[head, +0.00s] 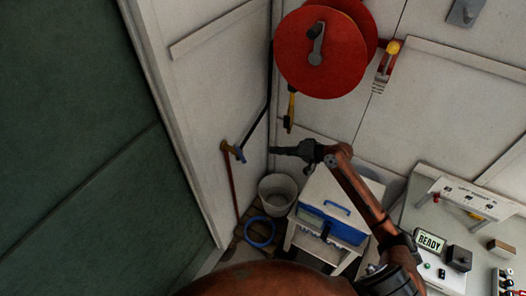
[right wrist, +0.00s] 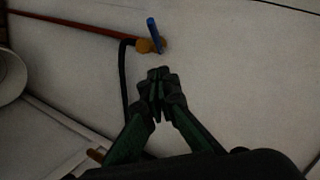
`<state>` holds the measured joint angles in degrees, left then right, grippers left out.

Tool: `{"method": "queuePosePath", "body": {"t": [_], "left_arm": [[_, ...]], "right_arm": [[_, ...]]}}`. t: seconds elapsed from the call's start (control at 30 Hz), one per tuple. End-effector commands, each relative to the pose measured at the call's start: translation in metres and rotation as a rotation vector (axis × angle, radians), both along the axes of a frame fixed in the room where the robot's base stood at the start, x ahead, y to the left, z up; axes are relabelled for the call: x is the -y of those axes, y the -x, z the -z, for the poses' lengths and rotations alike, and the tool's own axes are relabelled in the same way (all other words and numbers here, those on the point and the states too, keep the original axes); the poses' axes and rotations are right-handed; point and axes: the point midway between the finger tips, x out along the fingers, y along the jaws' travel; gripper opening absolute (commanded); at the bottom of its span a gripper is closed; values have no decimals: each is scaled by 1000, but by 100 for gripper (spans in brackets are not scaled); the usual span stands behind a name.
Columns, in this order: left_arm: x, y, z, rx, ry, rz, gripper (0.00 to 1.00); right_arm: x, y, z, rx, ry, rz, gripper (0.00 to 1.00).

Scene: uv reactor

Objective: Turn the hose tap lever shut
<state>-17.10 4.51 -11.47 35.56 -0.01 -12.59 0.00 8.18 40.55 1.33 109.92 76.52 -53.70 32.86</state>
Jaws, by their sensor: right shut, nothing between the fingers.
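The hose tap is a small brass fitting on the white wall, left of centre in the head view, with a blue lever (head: 240,155). In the right wrist view the brass tap body (right wrist: 147,46) is near the top, and its blue lever (right wrist: 153,31) points up in the picture. A copper-red pipe (head: 232,185) runs down from the tap, and a black hose (right wrist: 124,80) joins it. My right gripper (head: 273,150) is shut and empty, to the right of the tap in the head view. Its fingertips (right wrist: 157,76) appear apart from the lever. My left gripper is out of view.
A red hose reel (head: 300,65) hangs on the wall above. A grey bucket (head: 277,187) and a blue ring (head: 259,232) are below the tap. A blue toolbox (head: 331,223) sits on a white stand. A bench (head: 410,218) with small devices is at right.

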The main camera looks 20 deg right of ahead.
Motion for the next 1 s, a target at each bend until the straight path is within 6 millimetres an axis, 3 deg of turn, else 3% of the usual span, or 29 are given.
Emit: {"method": "queuePosePath", "body": {"t": [0.47, 0.73, 1.0], "left_arm": [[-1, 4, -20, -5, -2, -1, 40], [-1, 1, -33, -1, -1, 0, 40], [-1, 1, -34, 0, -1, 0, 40]], "right_arm": [[-60, -62, 33, 2, -2, -2, 0], [-88, -61, 53, 2, 1, -1, 0], [-94, -60, 58, 3, 3, -3, 0]]}}
